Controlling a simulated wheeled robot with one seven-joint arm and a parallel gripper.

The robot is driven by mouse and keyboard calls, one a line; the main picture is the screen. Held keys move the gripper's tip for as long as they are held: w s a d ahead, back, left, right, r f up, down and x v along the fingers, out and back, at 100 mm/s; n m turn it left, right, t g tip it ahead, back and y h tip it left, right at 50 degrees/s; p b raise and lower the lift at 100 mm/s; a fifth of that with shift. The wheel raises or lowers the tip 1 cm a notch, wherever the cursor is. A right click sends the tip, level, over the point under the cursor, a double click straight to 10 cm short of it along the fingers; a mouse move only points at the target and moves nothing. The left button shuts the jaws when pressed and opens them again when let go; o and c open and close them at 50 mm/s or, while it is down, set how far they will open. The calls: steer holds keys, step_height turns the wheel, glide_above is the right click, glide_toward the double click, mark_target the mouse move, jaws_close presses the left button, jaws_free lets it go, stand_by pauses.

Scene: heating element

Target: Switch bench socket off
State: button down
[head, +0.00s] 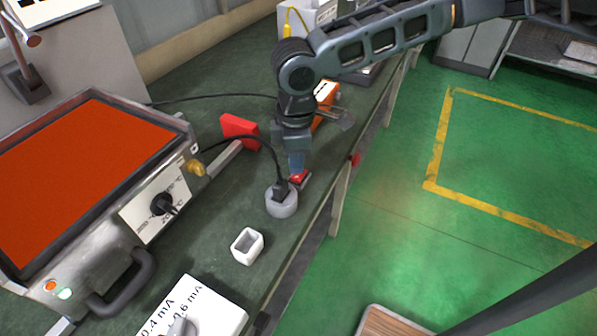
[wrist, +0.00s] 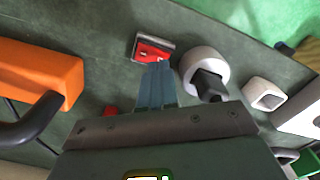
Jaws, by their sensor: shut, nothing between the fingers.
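A red rocker switch in a grey frame (head: 300,179) lies on the green bench near its front edge. It also shows in the wrist view (wrist: 153,50), just beyond my fingertips. A round grey socket (head: 282,207) with a black plug in it stands beside the switch; the wrist view shows it too (wrist: 203,62). My gripper (head: 296,172) points down with its bluish fingers shut and empty. In the wrist view, the fingertips (wrist: 158,66) overlap the switch's lower edge; I cannot tell whether they touch it. The fingers partly hide the switch in the head view.
A heating plate (head: 80,180) with a glowing orange-red top, a knob and a lit green lamp stands at left. A white square cup (head: 247,246), a white meter (head: 205,308) and a red block (head: 240,131) are on the bench. Black cables run behind my gripper.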

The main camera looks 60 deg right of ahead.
mark_target(297, 177)
steer(key=shift+f+b, duration=0.5)
steer(key=shift+f, duration=0.6)
stand_by(0.5)
steer(key=shift+r, duration=0.1)
step_height(297, 177, up, 7)
steer(key=p, duration=0.7)
stand_by(0.7)
